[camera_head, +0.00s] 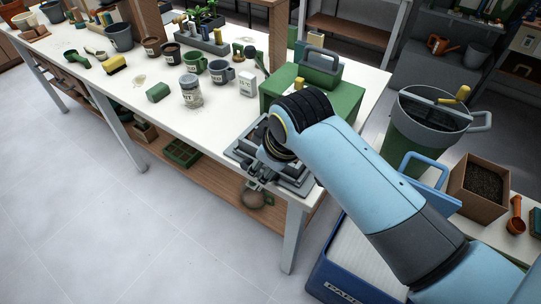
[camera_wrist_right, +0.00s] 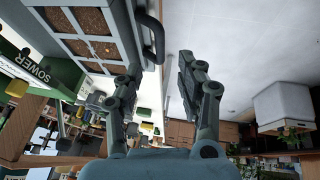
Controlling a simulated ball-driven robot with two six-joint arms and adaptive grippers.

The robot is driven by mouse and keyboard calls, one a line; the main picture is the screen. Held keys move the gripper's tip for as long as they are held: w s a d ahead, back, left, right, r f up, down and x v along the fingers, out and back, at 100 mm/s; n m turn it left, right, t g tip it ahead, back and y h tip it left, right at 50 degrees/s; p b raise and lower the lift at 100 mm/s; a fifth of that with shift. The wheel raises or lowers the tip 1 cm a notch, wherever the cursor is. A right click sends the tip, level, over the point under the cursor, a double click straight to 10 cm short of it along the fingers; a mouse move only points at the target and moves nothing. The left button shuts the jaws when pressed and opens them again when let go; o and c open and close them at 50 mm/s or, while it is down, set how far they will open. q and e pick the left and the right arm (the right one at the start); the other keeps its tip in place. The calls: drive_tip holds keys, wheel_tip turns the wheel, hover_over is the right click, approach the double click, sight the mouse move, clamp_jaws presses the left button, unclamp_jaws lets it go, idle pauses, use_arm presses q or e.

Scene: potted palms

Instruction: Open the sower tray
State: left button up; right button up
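The green sower (camera_head: 345,100) stands at the right end of the white table, with a grey handle on top. Its lettered side (camera_wrist_right: 62,75) shows in the right wrist view. The grey sower tray (camera_head: 300,186) sticks out at its front and is partly hidden by my right arm. In the wrist view the tray (camera_wrist_right: 128,22) shows soil-filled cells and a dark bar handle (camera_wrist_right: 153,38). My right gripper (camera_head: 256,181) is at the tray's front; in the wrist view its fingers (camera_wrist_right: 160,75) are spread, with the handle just ahead between them. Contact is not visible. My left gripper is not in view.
A blue crate (camera_head: 340,294) and a green bucket (camera_head: 415,140) stand at right. The floor before the table is clear.

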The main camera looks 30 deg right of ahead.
drive_tip(key=v, duration=0.4)
drive_tip(key=shift+r, duration=0.15)
drive_tip(key=s+d+f+m+g+b, duration=0.1)
drive_tip(key=s+f+b, duration=0.25)
drive_tip(key=f, duration=0.75)
drive_tip(key=s+f+b, duration=0.3)
drive_tip(key=s+f, duration=0.1)
drive_tip(key=f, duration=0.6)
drive_tip(key=s+d+f+m+g+b, duration=0.1)
drive_tip(key=s+f+b, duration=0.25)
drive_tip(key=f, duration=0.75)
drive_tip(key=s+d+f+m+g+b, duration=0.1)
drive_tip(key=s+d+f+b, duration=0.2)
drive_tip(key=s+f, duration=0.7)
drive_tip(key=s+d+f+m+g+b, duration=0.1)
drive_tip(key=s+d+f+b, duration=0.3)
drive_tip(key=s+f, duration=0.6)
drive_tip(key=s, duration=0.5)
drive_tip(key=shift+f+m+h, duration=0.3)
